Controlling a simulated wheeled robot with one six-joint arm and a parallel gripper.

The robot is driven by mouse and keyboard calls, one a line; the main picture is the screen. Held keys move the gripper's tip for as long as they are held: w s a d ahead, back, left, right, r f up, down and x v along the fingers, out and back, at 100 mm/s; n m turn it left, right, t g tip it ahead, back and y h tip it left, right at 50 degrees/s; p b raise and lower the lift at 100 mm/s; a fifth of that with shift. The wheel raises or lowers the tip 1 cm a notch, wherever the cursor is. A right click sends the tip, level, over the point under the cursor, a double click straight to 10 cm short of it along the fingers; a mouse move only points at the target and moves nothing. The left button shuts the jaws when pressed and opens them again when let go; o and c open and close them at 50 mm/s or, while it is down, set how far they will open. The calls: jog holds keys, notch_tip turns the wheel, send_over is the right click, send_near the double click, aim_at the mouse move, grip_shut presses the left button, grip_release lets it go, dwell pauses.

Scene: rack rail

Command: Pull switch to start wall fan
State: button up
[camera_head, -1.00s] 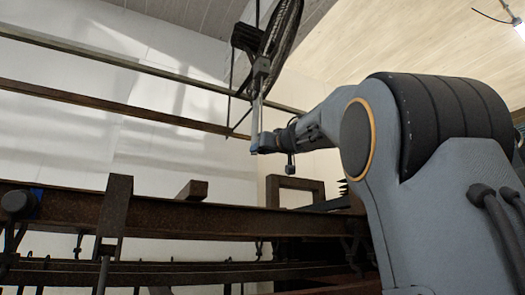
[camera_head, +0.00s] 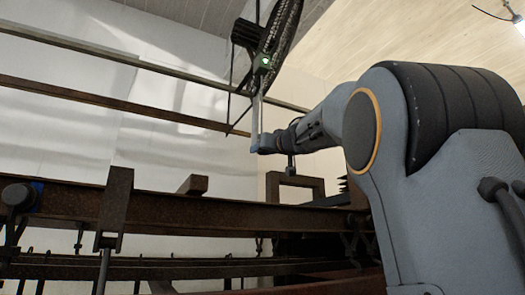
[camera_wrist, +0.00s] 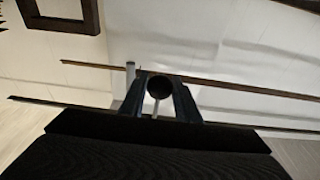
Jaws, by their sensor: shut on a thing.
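The wall fan (camera_head: 284,32), in a dark cage, is at the top of the head view, seen nearly edge-on. Below it is a small switch box (camera_head: 263,66) with a lit green light. A thin pale pull rod (camera_head: 256,108) hangs from the box down to my gripper (camera_head: 256,145). In the wrist view my gripper (camera_wrist: 160,108) has its dark fingers on either side of a dark round end (camera_wrist: 159,88), apparently the pull's handle. My gripper is shut on it; the fingers hide part of it.
Rusty steel beams (camera_head: 230,217) cross the lower head view, with an upright post (camera_head: 115,208) at left. A square brown frame (camera_head: 295,182) stands below and right of my gripper. Thin rails (camera_head: 120,112) run before the pale wall.

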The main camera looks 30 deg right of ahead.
jog(key=shift+r, duration=0.1)
jog(key=shift+r+p, duration=0.4)
jog(key=shift+r, duration=0.5)
jog(key=o, duration=1.1)
jog(key=shift+s, duration=0.15)
jog(key=s+f+b, duration=0.1)
jog(key=s+b, duration=0.1)
jog(key=s, duration=0.5)
jog(key=shift+s+d+f+b, duration=0.15)
jog(key=shift+s+f+b, duration=0.05)
jog(key=shift+f+b, duration=0.1)
